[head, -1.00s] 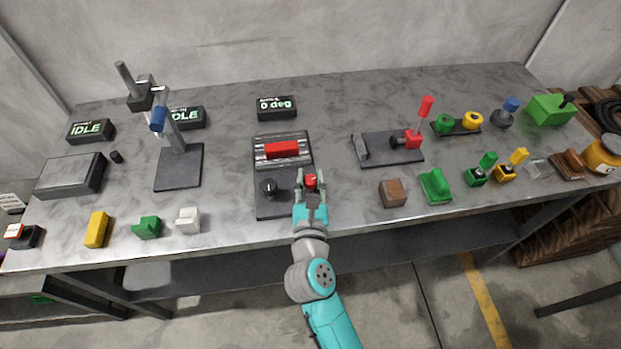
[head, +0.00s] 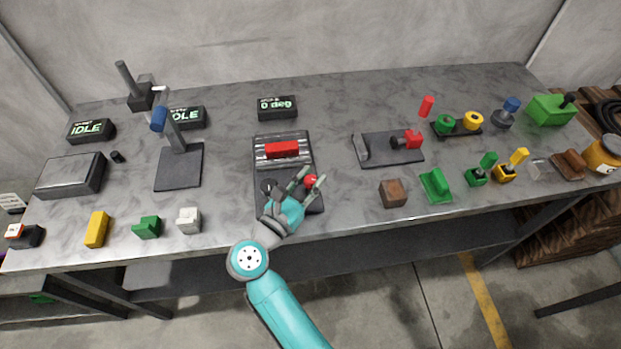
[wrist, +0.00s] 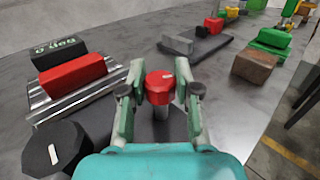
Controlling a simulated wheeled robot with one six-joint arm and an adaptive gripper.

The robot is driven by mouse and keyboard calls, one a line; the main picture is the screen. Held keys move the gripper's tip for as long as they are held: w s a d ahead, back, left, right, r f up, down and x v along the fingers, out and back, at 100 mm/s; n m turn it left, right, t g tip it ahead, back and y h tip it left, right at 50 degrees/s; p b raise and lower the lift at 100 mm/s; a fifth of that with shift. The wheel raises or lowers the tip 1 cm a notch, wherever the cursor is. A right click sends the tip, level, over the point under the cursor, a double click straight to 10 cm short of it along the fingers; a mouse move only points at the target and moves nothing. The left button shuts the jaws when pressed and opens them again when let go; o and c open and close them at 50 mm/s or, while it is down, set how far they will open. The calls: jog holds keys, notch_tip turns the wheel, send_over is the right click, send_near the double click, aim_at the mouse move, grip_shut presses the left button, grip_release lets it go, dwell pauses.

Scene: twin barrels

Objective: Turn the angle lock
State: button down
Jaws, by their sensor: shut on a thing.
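The angle lock appears to be the red knob (head: 310,181) on a short post at the right front of a dark fixture plate (head: 261,201). My gripper (head: 307,182) reaches in from the lower left, its fingers on either side of the red knob and shut on it. A red block (head: 282,149) lies on the ridged part of the fixture.
A display (head: 277,107) behind the fixture reads 0 deg. A clamp fixture (head: 374,149) with a red handle stands to the right, near a brown block (head: 393,193). Bare table separates these from the fixture.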

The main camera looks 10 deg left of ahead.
aim_at(310, 179)
jog(key=shift+m+g+h, duration=0.4)
jog(key=shift+m+h, duration=0.1)
jog(key=shift+h, duration=0.2)
jog(key=c, duration=0.8)
grip_release()
jog(key=shift+r, duration=0.1)
notch_tip(310, 179, up, 10)
jog(key=shift+f, duration=0.1)
